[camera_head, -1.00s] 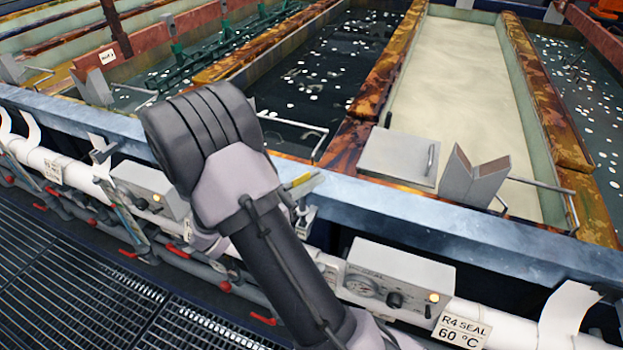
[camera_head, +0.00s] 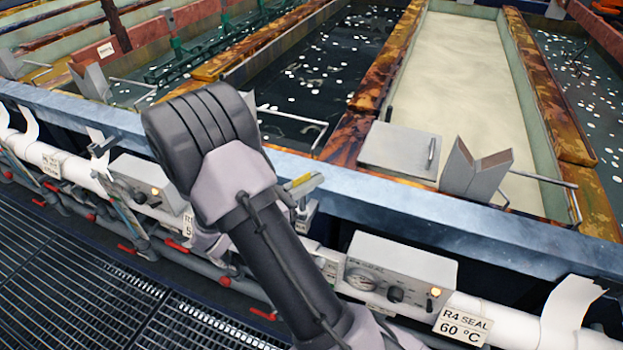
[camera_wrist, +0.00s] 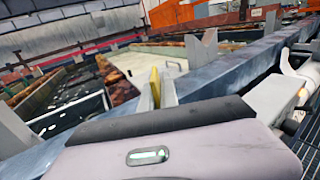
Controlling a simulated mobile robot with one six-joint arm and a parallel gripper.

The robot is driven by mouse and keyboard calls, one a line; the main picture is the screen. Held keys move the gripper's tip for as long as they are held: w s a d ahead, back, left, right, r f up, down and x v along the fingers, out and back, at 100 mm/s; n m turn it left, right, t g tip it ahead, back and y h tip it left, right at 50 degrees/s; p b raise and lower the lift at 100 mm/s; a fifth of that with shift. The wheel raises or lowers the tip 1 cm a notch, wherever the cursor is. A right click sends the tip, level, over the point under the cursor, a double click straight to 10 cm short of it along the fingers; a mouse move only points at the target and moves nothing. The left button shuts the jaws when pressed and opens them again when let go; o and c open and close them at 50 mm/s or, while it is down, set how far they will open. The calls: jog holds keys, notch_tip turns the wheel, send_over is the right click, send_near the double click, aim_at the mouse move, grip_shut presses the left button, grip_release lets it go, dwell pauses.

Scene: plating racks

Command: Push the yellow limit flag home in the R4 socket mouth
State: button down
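The yellow limit flag (camera_head: 301,181) is a small yellow bar beside my wrist in the head view, just over the front rim of the tanks. In the wrist view the flag (camera_wrist: 154,88) stands upright between the two grey fingers of my gripper (camera_wrist: 157,95), which appear shut on it. My gripper (camera_head: 305,192) is partly hidden behind my dark wrist in the head view. I cannot make out the R4 socket mouth, or whether the flag touches it. A label reading R4 SEAL 60 °C (camera_head: 463,323) hangs on the white pipe at lower right.
The blue-grey front rim (camera_head: 420,208) runs across the view. A grey control box (camera_head: 402,272) sits below it. A grey lid (camera_head: 400,150) and a V-shaped bracket (camera_head: 476,172) stand behind the rim, before a cream-filled tank (camera_head: 455,85). Grating (camera_head: 70,290) covers the floor at left.

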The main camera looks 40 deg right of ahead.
jog(key=shift+f+b, duration=0.65)
jog(key=shift+f, duration=0.55)
jog(key=c, duration=1.5)
grip_release()
jog(key=shift+c, duration=0.2)
jog(key=w+a+p, duration=0.2)
jog(key=a+p, duration=0.2)
jog(key=a, duration=1.3)
jog(key=shift+w+a, duration=0.15)
